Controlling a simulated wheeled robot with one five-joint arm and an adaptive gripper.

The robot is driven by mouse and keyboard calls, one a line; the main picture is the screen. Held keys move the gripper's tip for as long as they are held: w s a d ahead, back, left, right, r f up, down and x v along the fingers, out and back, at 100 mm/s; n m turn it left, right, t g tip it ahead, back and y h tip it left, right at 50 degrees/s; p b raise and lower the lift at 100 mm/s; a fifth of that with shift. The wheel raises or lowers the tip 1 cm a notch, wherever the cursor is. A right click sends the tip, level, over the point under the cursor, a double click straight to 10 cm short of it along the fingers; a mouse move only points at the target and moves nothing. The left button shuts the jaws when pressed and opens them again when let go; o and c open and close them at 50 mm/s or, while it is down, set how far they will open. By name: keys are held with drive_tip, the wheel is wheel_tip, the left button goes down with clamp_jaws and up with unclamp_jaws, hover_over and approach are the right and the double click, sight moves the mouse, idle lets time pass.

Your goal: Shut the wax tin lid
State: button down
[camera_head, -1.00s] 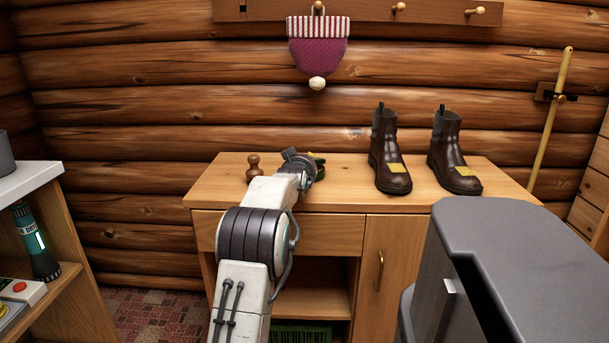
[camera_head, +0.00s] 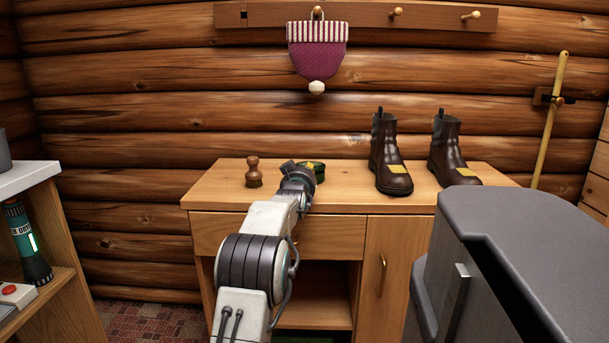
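The wax tin (camera_head: 317,168) is a small round green tin on the wooden cabinet top, left of the boots. My arm reaches up from below in front of it and hides part of its left side. Its lid cannot be made out clearly. My gripper (camera_head: 291,165) is at the arm's end, close beside the tin on its left. The fingers are too small and hidden to tell whether they are open or shut, or whether they touch the tin.
A brown wooden-handled brush (camera_head: 253,172) stands left of my gripper. Two brown boots (camera_head: 389,160) stand to the right. The cabinet top (camera_head: 350,195) is clear at its front. A shelf (camera_head: 45,182) stands at left.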

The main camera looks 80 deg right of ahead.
drive_tip(key=c, duration=0.9)
unclamp_jaws()
drive_tip(key=shift+a, duration=0.2)
drive_tip(key=shift+w+a+r, duration=0.1)
drive_tip(key=shift+a+r, duration=0.1)
drive_tip(key=shift+a, duration=2.7)
drive_tip(key=shift+w+a+r, duration=0.1)
drive_tip(key=shift+a+r, duration=0.05)
drive_tip(key=shift+a, duration=2.75)
